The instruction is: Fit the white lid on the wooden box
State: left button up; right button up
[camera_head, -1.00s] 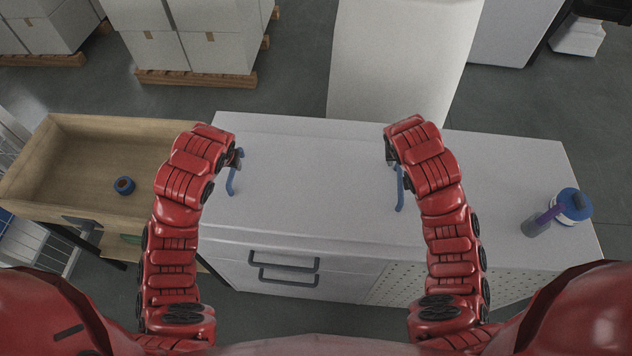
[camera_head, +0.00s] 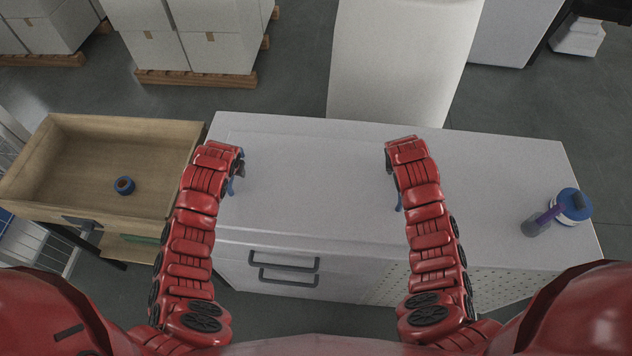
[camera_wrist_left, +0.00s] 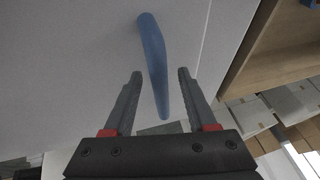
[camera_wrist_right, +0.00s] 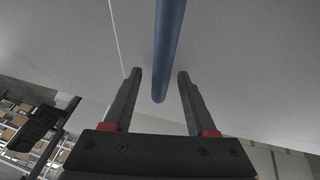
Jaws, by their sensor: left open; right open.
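The white lid (camera_head: 315,175) lies flat on the white bench and blends with its top. It has a blue handle at each end. The left handle (camera_head: 230,187) and right handle (camera_head: 398,203) are partly hidden by my arms. The open wooden box (camera_head: 90,160) stands left of the bench. My left gripper (camera_wrist_left: 157,78) is open, with the left handle (camera_wrist_left: 153,55) between its fingers in the left wrist view. My right gripper (camera_wrist_right: 160,76) is open, with the right handle (camera_wrist_right: 168,45) between its fingers in the right wrist view. Neither grips its handle.
A blue-and-white round container (camera_head: 573,207) and a grey-purple tool (camera_head: 540,224) sit at the bench's right end. A tall white block (camera_head: 398,60) stands behind the bench. White cartons on pallets (camera_head: 195,78) stand farther back.

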pick_arm(q)
grip_shut()
pick_arm(e)
grip_shut()
pick_arm(q)
jog(key=shift+r, duration=0.1)
pick_arm(e)
jog(key=shift+r, duration=0.15)
dwell(0.9)
